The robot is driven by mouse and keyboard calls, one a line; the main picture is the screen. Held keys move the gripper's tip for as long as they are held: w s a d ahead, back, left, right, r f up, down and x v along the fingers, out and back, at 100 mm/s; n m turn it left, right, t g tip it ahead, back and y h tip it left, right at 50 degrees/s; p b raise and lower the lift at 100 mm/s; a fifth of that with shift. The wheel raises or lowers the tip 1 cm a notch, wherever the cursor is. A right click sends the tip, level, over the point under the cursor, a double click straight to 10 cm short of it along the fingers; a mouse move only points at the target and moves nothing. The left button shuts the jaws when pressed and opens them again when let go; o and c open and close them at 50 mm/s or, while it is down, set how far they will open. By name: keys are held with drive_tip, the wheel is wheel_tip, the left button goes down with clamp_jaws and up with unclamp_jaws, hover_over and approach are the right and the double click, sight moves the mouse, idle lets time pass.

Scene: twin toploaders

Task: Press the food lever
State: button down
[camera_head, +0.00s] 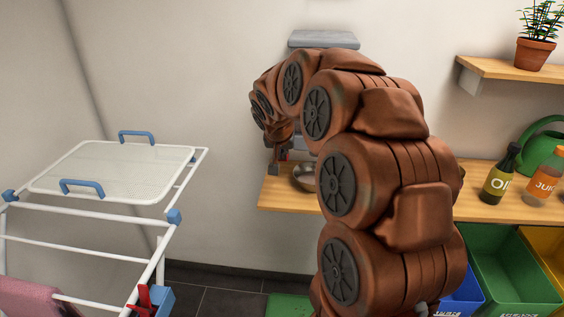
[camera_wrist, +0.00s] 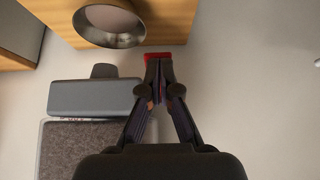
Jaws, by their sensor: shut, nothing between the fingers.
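A food dispenser with a grey body (camera_wrist: 97,97) is fixed to the wall, and its grey top (camera_head: 323,39) shows above my arm in the head view. A dark grey tab (camera_wrist: 104,71) sticks out from the body toward the bowl; it may be the food lever, but I cannot be sure. My gripper (camera_wrist: 158,72) is shut and empty, to the right of the dispenser body in the wrist view. A red piece (camera_wrist: 158,57) shows at its fingertips; I cannot tell if it belongs to them. In the head view my gripper (camera_head: 279,166) is partly hidden by my arm.
A metal bowl (camera_wrist: 108,24) sits on a wooden shelf (camera_wrist: 176,20), and the bowl (camera_head: 303,178) is also partly visible in the head view. Bottles (camera_head: 498,180) and a green watering can (camera_head: 543,150) stand at right, above coloured bins (camera_head: 513,270). A drying rack (camera_head: 80,225) stands left.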

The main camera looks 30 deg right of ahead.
sight(283, 161)
drive_tip(key=shift+d+f+t+h+b, duration=0.1)
drive_tip(key=shift+f+t+h+b, duration=0.65)
drive_tip(key=shift+b, duration=1.75)
drive_tip(key=shift+d+f+t+h+b, duration=0.1)
drive_tip(key=shift+f+t+h+b, duration=0.25)
drive_tip(key=shift+f+b, duration=1.45)
drive_tip(key=b, duration=0.3)
drive_tip(key=t+h+b, duration=0.1)
drive_tip(key=b, duration=0.2)
drive_tip(key=shift+w+d+r+t, duration=0.15)
drive_tip(key=shift+w+r+t, duration=0.15)
drive_tip(key=shift+w+r, duration=0.05)
drive_tip(key=shift+r, duration=0.8)
